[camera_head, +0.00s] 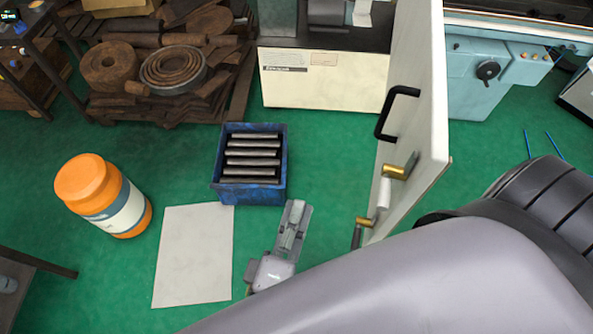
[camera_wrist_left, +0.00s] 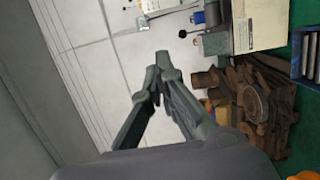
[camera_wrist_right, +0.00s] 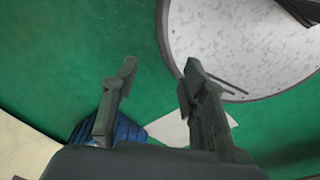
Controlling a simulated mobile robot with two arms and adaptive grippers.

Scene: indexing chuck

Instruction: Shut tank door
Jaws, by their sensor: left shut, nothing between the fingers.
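The tank door (camera_head: 428,105) is an off-white upright panel right of centre in the head view, standing swung out with its edge towards me. The tank itself is not clearly visible. My left gripper (camera_head: 297,208) is left of the door and apart from it, above the green floor; in the left wrist view its fingers (camera_wrist_left: 163,68) meet at the tips with nothing between them. My right gripper (camera_wrist_right: 156,75) shows only in its wrist view, open and empty.
A blue crate of dark bars (camera_head: 226,190) stands beyond my left gripper. An orange drum (camera_head: 88,182) and a pale floor sheet (camera_head: 195,255) are to the left. A round speckled tabletop (camera_wrist_right: 235,40) shows in the right wrist view. Green floor is clear between crate and door.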

